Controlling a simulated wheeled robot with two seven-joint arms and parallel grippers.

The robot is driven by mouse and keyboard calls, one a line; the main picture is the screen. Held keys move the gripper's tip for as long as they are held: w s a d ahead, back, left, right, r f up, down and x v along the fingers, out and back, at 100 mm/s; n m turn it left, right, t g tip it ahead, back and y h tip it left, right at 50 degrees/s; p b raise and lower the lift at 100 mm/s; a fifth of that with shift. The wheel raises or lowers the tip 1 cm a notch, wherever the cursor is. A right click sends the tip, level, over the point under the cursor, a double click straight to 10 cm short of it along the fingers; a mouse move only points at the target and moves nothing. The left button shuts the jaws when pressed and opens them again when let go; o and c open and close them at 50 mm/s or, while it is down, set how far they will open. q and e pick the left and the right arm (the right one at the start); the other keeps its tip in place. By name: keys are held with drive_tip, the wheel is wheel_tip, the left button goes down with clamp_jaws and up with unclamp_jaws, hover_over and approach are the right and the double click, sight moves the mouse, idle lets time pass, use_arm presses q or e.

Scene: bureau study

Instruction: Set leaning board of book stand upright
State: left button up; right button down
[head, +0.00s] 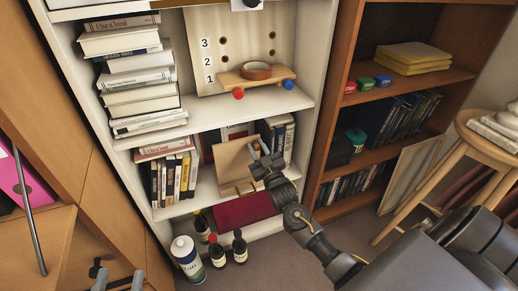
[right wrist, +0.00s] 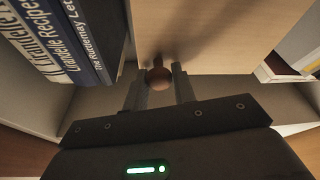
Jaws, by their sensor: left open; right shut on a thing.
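The book stand's light wood board (head: 232,160) stands on a middle shelf of the white bookcase, looking tilted in the head view. A pale wooden base piece (head: 238,188) shows at its foot. My right gripper (head: 256,148) is at the board's right side. In the right wrist view, the fingers of my right gripper (right wrist: 158,88) are shut on a round brown knob (right wrist: 158,77) on the face of the board (right wrist: 215,35). The gripper hides part of the board in the head view. My left gripper (head: 116,283) is open and empty at the lower left.
Upright books (head: 173,180) stand left of the board, and more books (head: 277,137) stand behind it on the right. A dark red item (head: 245,209) lies below. Bottles (head: 218,252) and a white container (head: 187,257) stand on the floor. A stool (head: 450,150) is at right.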

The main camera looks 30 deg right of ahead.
drive_tip(key=c, duration=1.6)
unclamp_jaws()
drive_tip(key=shift+s+a+f, duration=0.1)
drive_tip(key=shift+f, duration=0.15)
drive_tip(key=o, duration=0.5)
drive_tip(key=shift+s+r, duration=0.1)
drive_tip(key=shift+r, duration=0.05)
drive_tip(key=shift+c, duration=0.2)
use_arm(q)
drive_tip(key=f+y, duration=0.1)
drive_tip(key=w+a+f+g+y+p, duration=0.1)
drive_tip(key=f, duration=0.1)
drive_tip(key=a+f+n+g+y, duration=0.1)
drive_tip(key=shift+w+a+f, duration=0.1)
drive_tip(key=shift+w+f, duration=0.1)
drive_tip(key=shift+f, duration=0.2)
use_arm(e)
drive_tip(key=v, duration=1)
drive_tip(key=shift+s, duration=0.35)
